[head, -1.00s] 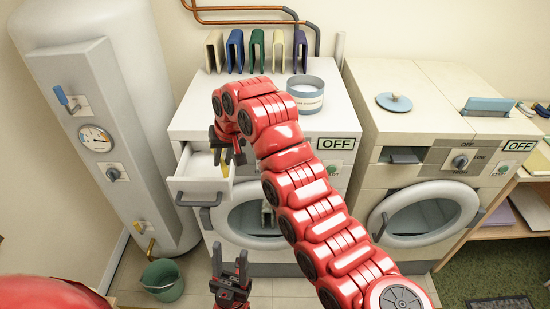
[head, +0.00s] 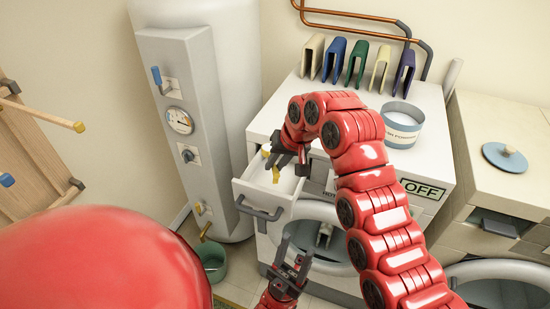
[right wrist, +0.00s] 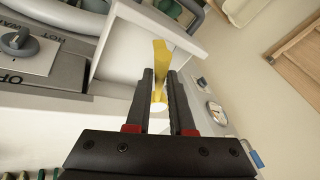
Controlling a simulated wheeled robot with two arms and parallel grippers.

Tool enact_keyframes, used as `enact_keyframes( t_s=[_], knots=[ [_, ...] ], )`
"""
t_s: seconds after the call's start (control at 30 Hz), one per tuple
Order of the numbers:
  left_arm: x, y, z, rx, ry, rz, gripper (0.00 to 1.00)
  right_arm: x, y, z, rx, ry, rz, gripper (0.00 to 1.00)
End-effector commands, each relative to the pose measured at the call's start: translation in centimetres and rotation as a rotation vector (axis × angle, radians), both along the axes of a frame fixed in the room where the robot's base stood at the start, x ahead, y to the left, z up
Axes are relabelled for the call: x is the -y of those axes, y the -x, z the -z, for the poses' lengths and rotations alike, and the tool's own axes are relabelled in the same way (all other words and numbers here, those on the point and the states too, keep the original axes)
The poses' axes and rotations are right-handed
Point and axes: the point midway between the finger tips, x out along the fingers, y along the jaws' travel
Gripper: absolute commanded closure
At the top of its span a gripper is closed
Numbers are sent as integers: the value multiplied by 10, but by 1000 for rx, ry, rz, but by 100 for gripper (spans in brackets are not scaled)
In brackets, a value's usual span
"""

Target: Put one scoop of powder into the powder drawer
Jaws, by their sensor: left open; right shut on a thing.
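The powder drawer (head: 262,205) is pulled out from the upper left front of the left machine. It also shows in the right wrist view (right wrist: 125,60). My right gripper (head: 285,160) is shut on a yellow scoop (head: 268,165) and holds it over the open drawer. In the right wrist view the scoop (right wrist: 161,56) sticks out beyond the fingertips (right wrist: 160,75); whether powder is in it I cannot tell. The powder tub (head: 402,135), round, grey-blue and open, stands on the machine top. My left gripper (head: 292,265) is open and empty, below the drawer.
A blue round lid (head: 505,157) lies on the right machine. Several coloured upright holders (head: 357,63) stand at the back of the left machine. A tall white tank (head: 190,100) stands left of it, with a green bucket (head: 211,262) on the floor.

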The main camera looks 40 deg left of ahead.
Motion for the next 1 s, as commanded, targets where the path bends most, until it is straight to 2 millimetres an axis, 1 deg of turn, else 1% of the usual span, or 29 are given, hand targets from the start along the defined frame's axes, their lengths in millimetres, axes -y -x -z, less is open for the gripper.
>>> enact_keyframes(
  t_s=[0.03, 0.27, 0.37, 0.4, 0.47, 0.5, 0.53, 0.67, 1.0],
  knots=[
    [0, 0, -16, 0, 0, 0, 50, 1, -1, -4, -34, -24, 5, 100],
    [0, 0, -48, 0, 0, 0, 50, 5, -4, 8, -166, -139, 18, 100],
    [0, 0, -61, 0, 0, 0, 50, 8, -7, 16, -247, -206, 29, 100],
    [0, 0, -57, 0, 0, 0, 50, 9, -7, 26, -287, -236, 31, 100],
    [0, 0, -55, 0, 0, 0, 50, 10, -10, 32, -342, -290, 39, 100],
    [0, 0, -42, 0, 0, 0, 50, 11, -11, 43, -377, -321, 41, 100],
    [0, 0, -38, 0, 0, 0, 50, 12, -12, 45, -403, -345, 45, 100],
    [0, 0, -19, 0, 0, 0, 50, 12, -12, 50, -541, -461, 79, 100],
    [0, 0, 29, 0, 0, 0, 50, 15, -14, 54, -834, -708, 161, 100]
  ],
)
